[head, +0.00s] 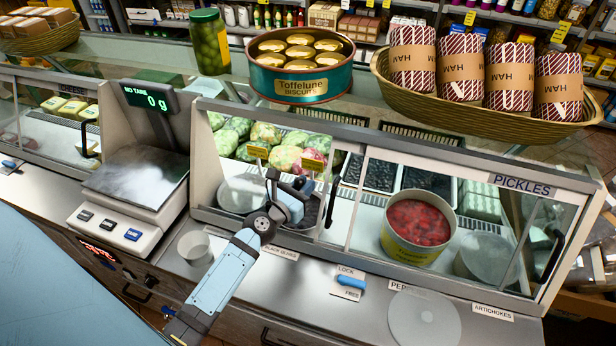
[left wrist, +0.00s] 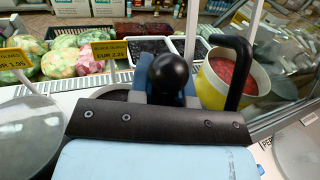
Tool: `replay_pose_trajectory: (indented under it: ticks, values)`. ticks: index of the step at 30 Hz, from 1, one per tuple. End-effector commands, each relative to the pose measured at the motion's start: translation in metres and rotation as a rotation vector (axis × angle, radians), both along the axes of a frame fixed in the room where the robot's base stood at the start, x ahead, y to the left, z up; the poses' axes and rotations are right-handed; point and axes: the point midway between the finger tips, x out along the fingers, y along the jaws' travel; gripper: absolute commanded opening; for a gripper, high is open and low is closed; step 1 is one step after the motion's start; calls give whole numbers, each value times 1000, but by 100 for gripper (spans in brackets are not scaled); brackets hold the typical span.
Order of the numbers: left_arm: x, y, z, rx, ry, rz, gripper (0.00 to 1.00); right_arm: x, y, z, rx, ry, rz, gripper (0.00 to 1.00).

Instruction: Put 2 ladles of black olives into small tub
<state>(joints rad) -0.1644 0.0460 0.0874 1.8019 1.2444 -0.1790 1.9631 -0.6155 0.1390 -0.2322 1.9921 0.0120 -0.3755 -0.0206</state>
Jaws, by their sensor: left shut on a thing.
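My left gripper (head: 290,198) is inside the opening of the glass pickle case, above the counter label "BLACK OLIVES" (head: 287,250). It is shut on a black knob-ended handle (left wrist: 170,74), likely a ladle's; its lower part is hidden. A dark round tub (head: 312,214) shows partly behind the gripper, probably the black olives; its contents are hidden. A small white tub (head: 194,246) stands upright on the counter left of my arm, beside the scale. My right gripper is in neither view.
A black door handle (head: 332,203) stands close right of the gripper, also in the left wrist view (left wrist: 240,65). A large tin of red peppers (head: 393,247) is further right. A scale (head: 135,185) reads 0 g. Round lids (head: 242,193) (head: 424,318) lie left and front right.

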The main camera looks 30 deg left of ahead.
Motion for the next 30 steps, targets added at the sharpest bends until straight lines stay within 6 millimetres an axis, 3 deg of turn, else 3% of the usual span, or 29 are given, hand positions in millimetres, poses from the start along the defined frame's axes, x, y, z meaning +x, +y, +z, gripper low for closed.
replay_pose_trajectory:
  ticks: [21,30]
  values:
    - [-76,-18,15,0,1,0,0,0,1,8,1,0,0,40]
    - [-90,-22,19,1,0,0,0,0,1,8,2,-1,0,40]
